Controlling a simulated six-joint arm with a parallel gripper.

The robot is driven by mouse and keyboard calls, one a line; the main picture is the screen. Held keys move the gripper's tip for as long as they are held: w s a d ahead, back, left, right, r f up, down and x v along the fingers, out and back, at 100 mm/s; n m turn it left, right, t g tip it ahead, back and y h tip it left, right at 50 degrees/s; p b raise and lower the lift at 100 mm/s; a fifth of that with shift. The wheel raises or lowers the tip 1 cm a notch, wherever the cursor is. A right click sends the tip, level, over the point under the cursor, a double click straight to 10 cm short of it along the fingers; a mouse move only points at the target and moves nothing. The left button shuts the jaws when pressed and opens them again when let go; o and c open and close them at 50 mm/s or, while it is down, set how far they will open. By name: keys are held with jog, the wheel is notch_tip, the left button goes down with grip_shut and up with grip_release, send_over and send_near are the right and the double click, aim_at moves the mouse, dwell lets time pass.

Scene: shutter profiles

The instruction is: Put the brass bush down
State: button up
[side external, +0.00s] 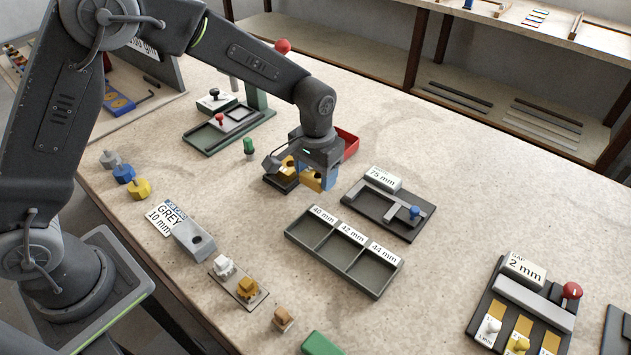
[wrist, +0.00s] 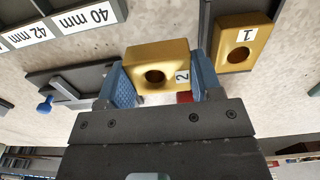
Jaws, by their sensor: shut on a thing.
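The brass bush (wrist: 146,58), a gold block with a round hole and a label "2", sits between the blue fingers of my gripper (wrist: 160,80) in the wrist view. My gripper is shut on it. In the side view my gripper (side external: 314,178) points down over the table, with the brass bush (side external: 309,182) partly hidden by it. A second brass block (wrist: 238,51), labelled "1", sits in a dark holder (wrist: 262,68) beside the held one. I cannot tell whether the held bush touches the table.
A three-compartment tray (side external: 342,253) marked 40, 42 and 44 mm stands in front, its compartments empty. A dark gauge (side external: 389,211) marked 75 mm is at right. A red tray (side external: 347,143) stands behind my gripper.

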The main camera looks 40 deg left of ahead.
aim_at(315, 184)
jog(key=shift+f, duration=1.5)
jog(key=o, duration=0.7)
jog(key=shift+f, duration=0.15)
notch_tip(315, 184, up, 12)
jog(key=shift+r, duration=0.2)
